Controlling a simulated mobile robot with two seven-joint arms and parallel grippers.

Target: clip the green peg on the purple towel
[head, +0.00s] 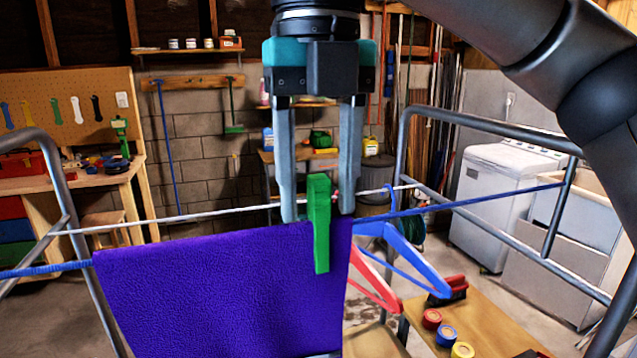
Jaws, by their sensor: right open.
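The purple towel (200,285) hangs over a line, its top edge running across the lower middle of the head view. The green peg (320,250) stands upright at the towel's top edge, near its right corner. Its lower part lies in front of the cloth and its upper part rises above the edge. My right gripper (318,212) points down from above, open, with one finger on each side of the peg and a visible gap to it on the left. Whether the peg's jaws pinch the cloth is hard to see. My left gripper is out of view.
A white line (180,218) and a blue line (470,203) run between grey metal frames (480,118). Blue (410,255) and red (375,285) hangers hang right of the towel. A wooden table (485,320) with coloured round items stands at lower right. A white washer (500,195) is behind.

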